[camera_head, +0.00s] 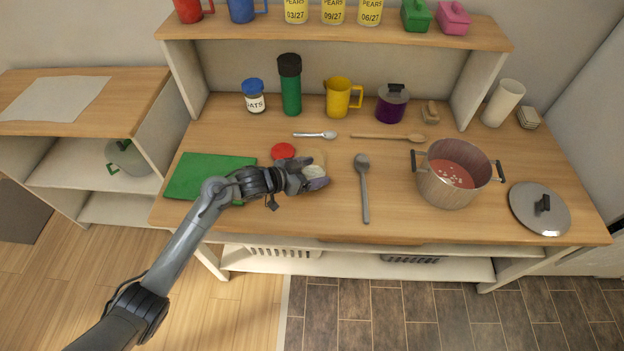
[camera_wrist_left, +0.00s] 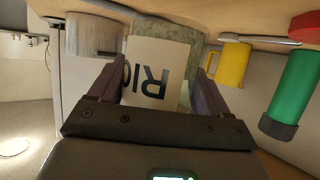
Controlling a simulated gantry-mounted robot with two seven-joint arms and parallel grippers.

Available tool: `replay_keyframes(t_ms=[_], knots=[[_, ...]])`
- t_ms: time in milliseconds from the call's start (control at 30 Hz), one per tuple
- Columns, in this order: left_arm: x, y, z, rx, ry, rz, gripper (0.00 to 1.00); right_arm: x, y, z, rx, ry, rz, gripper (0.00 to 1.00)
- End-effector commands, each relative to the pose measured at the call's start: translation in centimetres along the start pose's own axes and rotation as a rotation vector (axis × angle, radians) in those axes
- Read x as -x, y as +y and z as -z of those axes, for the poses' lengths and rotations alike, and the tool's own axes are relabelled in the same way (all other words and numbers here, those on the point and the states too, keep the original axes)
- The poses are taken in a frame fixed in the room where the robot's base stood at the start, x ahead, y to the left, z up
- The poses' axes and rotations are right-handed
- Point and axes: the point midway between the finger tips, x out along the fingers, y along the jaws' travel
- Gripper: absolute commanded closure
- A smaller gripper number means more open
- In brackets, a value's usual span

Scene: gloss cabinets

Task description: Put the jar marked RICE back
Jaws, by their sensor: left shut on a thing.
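The jar marked RICE (camera_wrist_left: 155,72) fills the middle of the left wrist view; its white label shows upside down, partly covered by a finger. My left gripper (camera_wrist_left: 152,98) is shut on the jar, one finger on each side. In the head view the gripper (camera_head: 316,178) is over the counter's front middle, with a small part of the jar (camera_head: 314,171) showing. I cannot tell whether the jar touches the counter. A red round lid (camera_head: 283,151) lies on the counter just left of it. My right gripper is not in view.
Behind stand an OATS jar (camera_head: 254,97), a green bottle (camera_head: 290,88), a yellow jug (camera_head: 338,97) and a purple jar (camera_head: 391,104). A green board (camera_head: 208,177) is left. The upper shelf (camera_head: 345,33) overhangs.

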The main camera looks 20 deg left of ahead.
Motion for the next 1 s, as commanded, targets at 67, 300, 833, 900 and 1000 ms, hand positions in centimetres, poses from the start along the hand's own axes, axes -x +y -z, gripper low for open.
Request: replay_keyframes(t_ms=[67,300,833,900,1000], knots=[[0.0,-0.1,-0.1,0.000,0.002,0.000,0.67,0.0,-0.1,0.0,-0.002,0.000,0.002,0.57],[-1.0,-0.1,-2.6,0.002,0.000,-0.001,0.67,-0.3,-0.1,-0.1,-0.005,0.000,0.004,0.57],[-1.6,-0.1,-4.0,-0.001,0.002,0.000,0.67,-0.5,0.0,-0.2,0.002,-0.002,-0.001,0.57],[-1.6,-0.1,-4.0,-0.001,0.000,0.000,0.13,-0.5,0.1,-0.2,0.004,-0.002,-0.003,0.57],[-1.6,-0.1,-4.0,0.000,-0.001,0.000,0.00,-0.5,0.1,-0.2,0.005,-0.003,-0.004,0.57]])
